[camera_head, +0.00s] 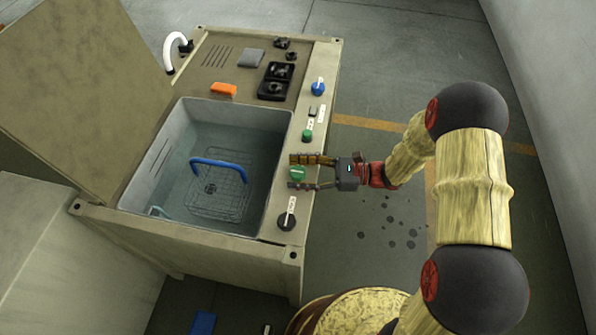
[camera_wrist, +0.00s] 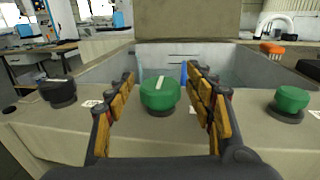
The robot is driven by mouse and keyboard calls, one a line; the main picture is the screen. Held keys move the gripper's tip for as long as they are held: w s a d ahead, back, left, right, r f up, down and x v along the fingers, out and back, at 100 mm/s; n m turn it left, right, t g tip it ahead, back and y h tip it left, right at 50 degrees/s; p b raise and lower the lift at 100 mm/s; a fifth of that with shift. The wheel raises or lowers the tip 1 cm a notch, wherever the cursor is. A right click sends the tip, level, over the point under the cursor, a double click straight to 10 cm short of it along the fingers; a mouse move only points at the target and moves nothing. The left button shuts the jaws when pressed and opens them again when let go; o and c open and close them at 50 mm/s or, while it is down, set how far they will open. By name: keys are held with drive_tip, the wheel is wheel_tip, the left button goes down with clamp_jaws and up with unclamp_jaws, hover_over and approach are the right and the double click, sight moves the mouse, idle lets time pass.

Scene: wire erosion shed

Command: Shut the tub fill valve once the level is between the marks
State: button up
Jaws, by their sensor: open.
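The tub (camera_head: 279,150) is sunk in a beige cabinet and holds clear water over a wire basket with a blue handle (camera_head: 218,163). Dark lines (camera_head: 160,160) show on its left inner wall; I cannot tell how the level stands against any marks. A large green knob (camera_head: 297,173) with a white pointer line sits on the tub's right ledge. In the wrist view this green knob (camera_wrist: 160,93) stands between my fingers, its line pointing roughly towards the tub. My gripper (camera_head: 305,172) is open, one finger each side of the knob (camera_wrist: 163,100). Contact is unclear.
A black knob (camera_head: 287,221), a smaller green button-like knob (camera_head: 307,135) and a blue knob (camera_head: 318,87) share the ledge. A raised lid (camera_head: 80,80) stands left. A white spout (camera_head: 170,55) and orange block (camera_head: 223,89) are behind. Dark spots dot the floor right.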

drive_tip(key=shift+c, duration=1.2)
drive_tip(key=c, duration=0.9)
drive_tip(key=shift+c, duration=0.2)
drive_tip(key=shift+r+m+t+p, duration=0.1)
drive_tip(key=shift+m+t+p, duration=0.35)
drive_tip(key=shift+t, duration=0.25)
drive_tip(key=shift+s+m+t+p, duration=0.1)
drive_tip(key=shift+m+t+p, duration=0.15)
drive_tip(key=shift+t+p, duration=0.15)
drive_tip(key=m+t+p, duration=0.2)
drive_tip(key=t, duration=0.1)
drive_tip(key=shift+h, duration=0.4)
drive_tip(key=m+t+h+p, duration=0.1)
drive_tip(key=m+t+h, duration=0.1)
drive_tip(key=t, duration=0.3)
drive_tip(key=shift+a+m+p, duration=0.1)
drive_tip(key=shift+m+p, duration=0.25)
drive_tip(key=shift+m, duration=0.45)
drive_tip(key=shift+m+t+h+p, duration=0.5)
drive_tip(key=shift+m+t+h, duration=1.1)
drive_tip(key=shift+t+h, duration=0.3)
drive_tip(key=shift+t, duration=0.3)
